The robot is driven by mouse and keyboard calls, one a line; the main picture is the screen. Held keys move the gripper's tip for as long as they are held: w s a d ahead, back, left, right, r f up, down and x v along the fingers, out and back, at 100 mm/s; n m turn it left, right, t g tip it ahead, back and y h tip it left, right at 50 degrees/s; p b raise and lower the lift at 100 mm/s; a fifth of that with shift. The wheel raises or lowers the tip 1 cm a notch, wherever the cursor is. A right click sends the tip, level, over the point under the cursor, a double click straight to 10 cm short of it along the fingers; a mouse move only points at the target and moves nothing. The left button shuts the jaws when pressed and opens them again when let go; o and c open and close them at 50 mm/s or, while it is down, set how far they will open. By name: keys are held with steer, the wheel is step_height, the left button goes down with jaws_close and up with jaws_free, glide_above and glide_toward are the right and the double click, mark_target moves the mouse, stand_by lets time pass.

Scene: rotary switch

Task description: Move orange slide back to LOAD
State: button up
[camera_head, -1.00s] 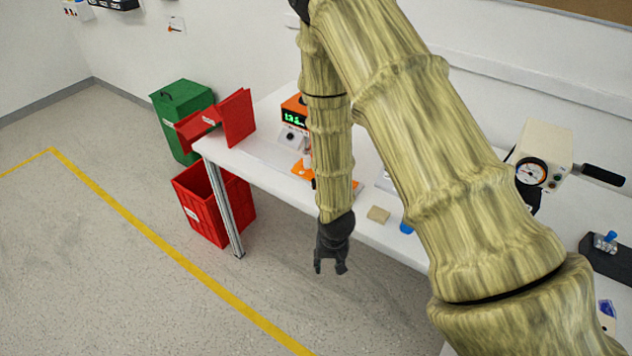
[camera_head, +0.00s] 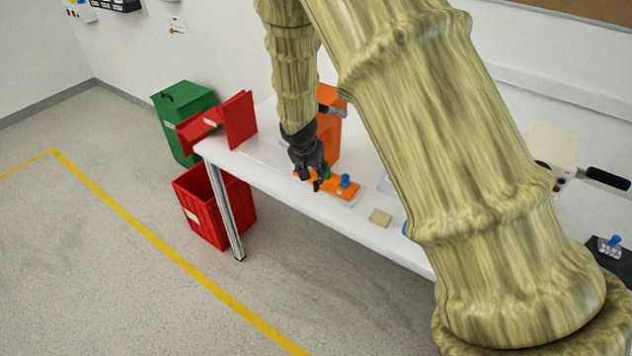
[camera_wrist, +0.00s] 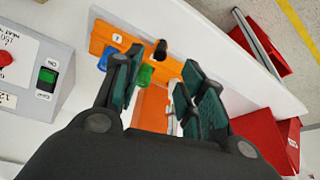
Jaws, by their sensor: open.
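An orange flat fixture (camera_head: 342,190) lies near the front edge of the white table, with a blue knob (camera_head: 346,181) on it. In the wrist view, the orange fixture (camera_wrist: 108,38) carries a black knob (camera_wrist: 161,49), a blue knob (camera_wrist: 102,62) and a green knob (camera_wrist: 146,75). My gripper (camera_head: 318,186) points down over the fixture's left part. In the wrist view my gripper (camera_wrist: 160,78) is open, its fingers apart, with orange surface between them. The fingers hide part of the fixture. I cannot tell whether a finger touches a knob, nor read a LOAD label.
An upright orange unit (camera_head: 330,135) stands behind the fixture. A grey box with a green switch (camera_wrist: 47,76) is at the wrist view's left. A tan block (camera_head: 380,217) lies to the right. Red panels (camera_head: 238,118) stand at the table's left end, above a red bin (camera_head: 205,205).

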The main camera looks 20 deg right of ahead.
mark_target(316, 183)
steer(key=shift+p+x, duration=0.9)
steer(key=shift+x, duration=3.15)
jaws_close()
